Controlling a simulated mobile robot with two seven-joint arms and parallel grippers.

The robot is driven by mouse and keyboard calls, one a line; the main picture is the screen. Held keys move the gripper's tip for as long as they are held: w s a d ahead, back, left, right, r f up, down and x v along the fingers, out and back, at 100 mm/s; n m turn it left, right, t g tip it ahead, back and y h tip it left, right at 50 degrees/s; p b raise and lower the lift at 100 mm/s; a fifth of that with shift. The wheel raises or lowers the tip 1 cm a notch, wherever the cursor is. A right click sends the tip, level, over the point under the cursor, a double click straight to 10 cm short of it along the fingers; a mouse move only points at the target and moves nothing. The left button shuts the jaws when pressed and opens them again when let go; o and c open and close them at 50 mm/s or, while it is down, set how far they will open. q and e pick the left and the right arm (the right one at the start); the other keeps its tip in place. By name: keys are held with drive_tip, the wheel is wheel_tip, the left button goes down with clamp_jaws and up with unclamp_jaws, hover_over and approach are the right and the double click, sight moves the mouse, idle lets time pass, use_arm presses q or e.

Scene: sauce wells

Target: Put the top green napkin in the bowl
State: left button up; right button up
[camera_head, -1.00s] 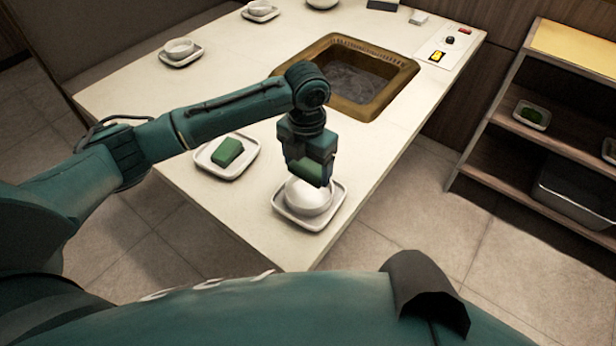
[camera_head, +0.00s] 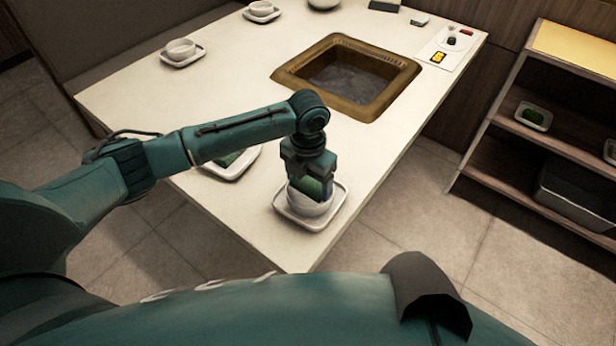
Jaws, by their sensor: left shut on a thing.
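My left gripper (camera_head: 312,190) points down over the white bowl (camera_head: 309,208), with its fingertips at or inside the rim. It is shut on a green napkin (camera_head: 311,186), which shows between the fingers and is partly hidden by them. The bowl stands on a square white plate (camera_head: 290,214) near the table's front corner. A second white plate (camera_head: 232,174) lies to the left, mostly behind my arm. Green (camera_head: 236,158) shows on it, largely covered by the arm. My right gripper is not in view.
A brown-framed grill well (camera_head: 345,78) is set in the pale table (camera_head: 215,108) behind the gripper. Other bowls on plates, such as a left one (camera_head: 181,49), stand farther back. A wooden shelf (camera_head: 545,135) stands at the right, across open floor.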

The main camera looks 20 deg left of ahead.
use_arm(q)
drive_tip(key=o, duration=1)
drive_tip(key=shift+c, duration=0.2)
